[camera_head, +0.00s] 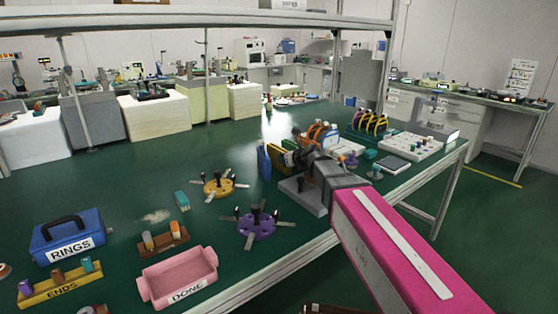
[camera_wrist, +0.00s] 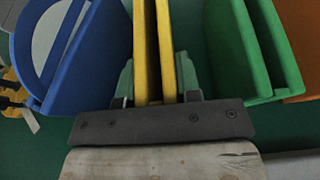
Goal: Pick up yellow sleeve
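The yellow sleeve (camera_wrist: 142,45) stands upright in the wrist view as two thin yellow panels, with green fingers close along both sides. My gripper (camera_wrist: 157,80) straddles it; I cannot tell whether both fingers press on it. In the head view the yellow sleeve (camera_head: 279,160) stands on the green table, partly hidden by my wrist. My gripper's fingertips are hidden there behind my wrist and the sleeves.
A blue sleeve (camera_wrist: 88,60) stands left of the yellow one, a green sleeve (camera_wrist: 240,50) right, and an orange one (camera_wrist: 303,25) at the edge. The purple fixture (camera_head: 257,224), yellow fixture (camera_head: 219,186) and pink DONE tray (camera_head: 178,277) are left on the table.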

